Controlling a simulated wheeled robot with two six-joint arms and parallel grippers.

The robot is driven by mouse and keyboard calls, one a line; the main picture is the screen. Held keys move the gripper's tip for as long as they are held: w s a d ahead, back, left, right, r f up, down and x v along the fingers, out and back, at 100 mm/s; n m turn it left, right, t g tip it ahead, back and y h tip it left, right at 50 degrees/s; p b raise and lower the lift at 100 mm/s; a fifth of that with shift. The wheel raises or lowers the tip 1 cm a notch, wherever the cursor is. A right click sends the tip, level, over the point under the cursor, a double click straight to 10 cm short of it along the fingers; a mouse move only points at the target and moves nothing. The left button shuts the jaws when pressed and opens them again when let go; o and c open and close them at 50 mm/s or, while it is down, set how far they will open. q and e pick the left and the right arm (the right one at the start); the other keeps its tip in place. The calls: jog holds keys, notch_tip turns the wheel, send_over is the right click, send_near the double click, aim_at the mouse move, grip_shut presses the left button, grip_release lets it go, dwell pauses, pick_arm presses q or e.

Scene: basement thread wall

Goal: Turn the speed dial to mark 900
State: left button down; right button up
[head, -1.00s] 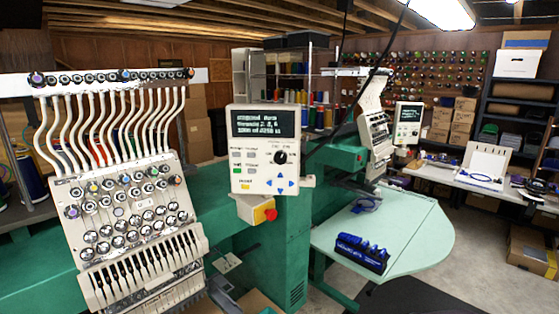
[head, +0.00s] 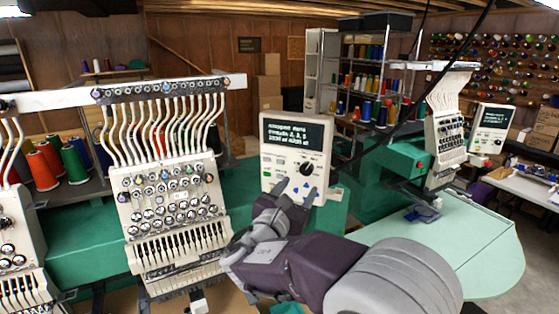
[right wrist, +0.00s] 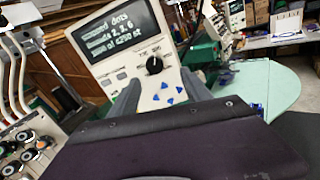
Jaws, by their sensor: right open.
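The speed dial (head: 307,169) is a round black knob on the white control panel (head: 283,119), right of centre below its dark text screen. In the right wrist view the dial (right wrist: 154,65) shows clearly, with a pale pointer line; its scale marks are too small to read. My right gripper (head: 296,190) is open and empty, its two grey fingers pointing up at the panel just below the dial. In the right wrist view my right gripper (right wrist: 160,92) has its fingers spread on both sides of the panel's lower part, apart from the dial. My left gripper is not in view.
Blue arrow buttons (right wrist: 168,93) lie below the dial. A multi-needle embroidery head (head: 170,200) stands left of the panel. A pale green table (head: 470,245) extends to the right, with a second machine (head: 447,130) behind it. A dark cable hangs across the upper right.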

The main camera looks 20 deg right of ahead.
aim_at(306, 171)
jog(key=p+x, duration=0.1)
jog(key=x, duration=0.1)
jog(key=p+x, duration=0.2)
jog(key=x, duration=0.1)
jog(key=w+p+x, duration=0.1)
jog(key=x, duration=0.2)
jog(key=shift+a+r, duration=0.3)
jog(key=shift+a, duration=0.05)
jog(key=shift+w+d, duration=0.1)
jog(key=shift+w, duration=0.05)
jog(key=c, duration=1.2)
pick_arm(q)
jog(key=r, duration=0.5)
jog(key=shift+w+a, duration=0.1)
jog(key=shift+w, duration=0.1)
pick_arm(e)
jog(key=shift+f, duration=0.1)
grip_shut()
